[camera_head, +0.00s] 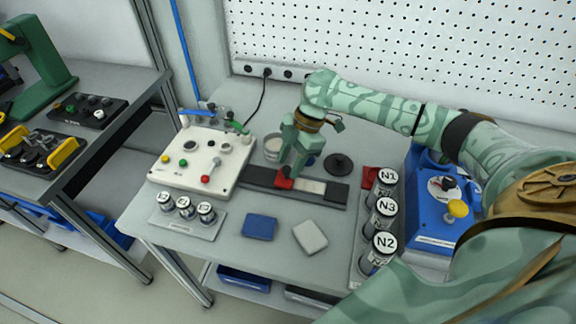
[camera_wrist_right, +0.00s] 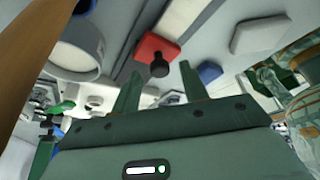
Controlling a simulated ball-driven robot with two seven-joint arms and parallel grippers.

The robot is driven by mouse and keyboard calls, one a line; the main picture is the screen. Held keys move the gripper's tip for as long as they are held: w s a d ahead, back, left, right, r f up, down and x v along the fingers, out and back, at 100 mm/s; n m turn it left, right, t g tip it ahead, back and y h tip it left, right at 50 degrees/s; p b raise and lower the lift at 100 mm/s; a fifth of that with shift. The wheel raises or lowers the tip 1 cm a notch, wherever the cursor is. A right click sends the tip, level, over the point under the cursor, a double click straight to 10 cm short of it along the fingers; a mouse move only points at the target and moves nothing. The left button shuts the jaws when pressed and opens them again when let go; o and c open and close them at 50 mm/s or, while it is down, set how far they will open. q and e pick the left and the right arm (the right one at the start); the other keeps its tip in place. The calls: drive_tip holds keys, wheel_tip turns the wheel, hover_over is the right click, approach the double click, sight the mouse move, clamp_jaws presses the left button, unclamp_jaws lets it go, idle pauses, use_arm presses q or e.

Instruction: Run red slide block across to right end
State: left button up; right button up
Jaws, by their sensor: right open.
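The red slide block (camera_head: 285,183) sits on a dark rail (camera_head: 337,195) on the bench, a little left of the rail's middle. A pale strip of the rail shows to its right. In the right wrist view the block (camera_wrist_right: 150,44) carries a black knob (camera_wrist_right: 159,68). My right gripper (camera_head: 287,172) is over the block, pointing down. In the wrist view its two fingers (camera_wrist_right: 161,74) are apart, one on each side of the knob's line; I see no contact. My left gripper is not in view.
A white control box (camera_head: 195,160) stands left of the rail. Canisters marked N1, N3 and N2 (camera_head: 383,212) and a blue box (camera_head: 432,205) stand to the right. A blue pad (camera_head: 260,226) and a grey pad (camera_head: 310,236) lie in front. A black disc (camera_head: 338,164) lies behind.

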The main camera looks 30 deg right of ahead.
drive_tip(key=shift+a+f, duration=0.25)
drive_tip(key=shift+f, duration=0.15)
clamp_jaws()
drive_tip(key=shift+s+d+r, duration=0.1)
drive_tip(key=shift+s+d, duration=0.1)
drive_tip(key=shift+d, duration=0.05)
drive_tip(key=s+d+p, duration=0.2)
drive_tip(key=s, duration=0.1)
drive_tip(key=s+d+p, duration=0.3)
drive_tip(key=shift+s+d, duration=0.2)
drive_tip(key=shift+d, duration=0.1)
unclamp_jaws()
